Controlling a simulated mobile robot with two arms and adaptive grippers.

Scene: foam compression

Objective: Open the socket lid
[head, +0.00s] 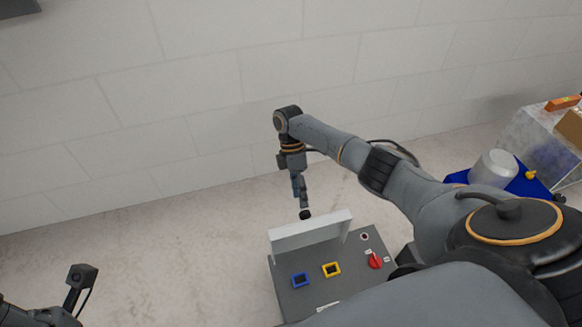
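A grey control box (350,289) stands below the middle of the head view. Its white lid (312,234) stands steeply raised along the far side, behind a blue-framed socket (300,280) and a yellow-framed socket (331,269), which are both uncovered. My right gripper (305,212) points down at the lid's upper edge, from the far side. Its black fingertip is close to that edge; whether it touches cannot be told. The fingers look narrow and overlap, so their opening cannot be judged. Only part of my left arm shows at the lower left; its fingers are not visible.
The box also carries a red rotary knob (375,260) and a small round fitting (364,237). At the right, a white cylinder (493,168) stands on a blue base (527,182), near a clear case (540,142). The floor left of the box is clear, with a white block wall behind.

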